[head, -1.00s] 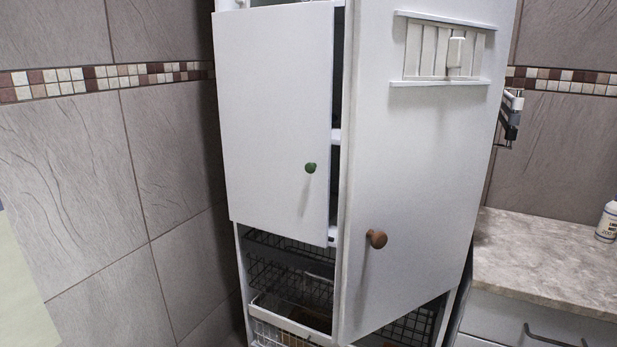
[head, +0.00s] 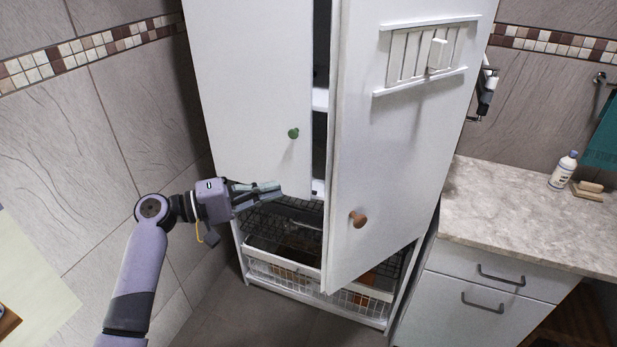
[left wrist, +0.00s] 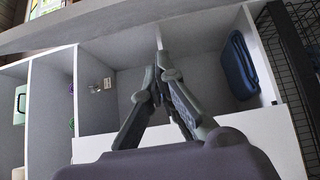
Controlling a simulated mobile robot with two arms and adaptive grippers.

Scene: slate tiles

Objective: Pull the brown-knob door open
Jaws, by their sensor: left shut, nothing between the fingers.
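The white door with the brown knob (head: 385,150) stands partly open. Its left edge swings out from the tall white cabinet, over the wire baskets. The brown knob (head: 358,219) is low on its front. My left gripper (head: 277,188) is shut and empty, left of this door and apart from its knob, near the lower edge of the green-knob door. In the left wrist view the closed fingertips (left wrist: 160,60) show against white shelf compartments (left wrist: 110,60). My right gripper is out of view.
The green-knob door (head: 250,90) is beside it on the left, with a dark gap between the doors showing shelves. Wire baskets (head: 300,275) are below. A marble-look counter (head: 500,210) with a bottle (head: 563,172) stands at right. Tiled wall is at left.

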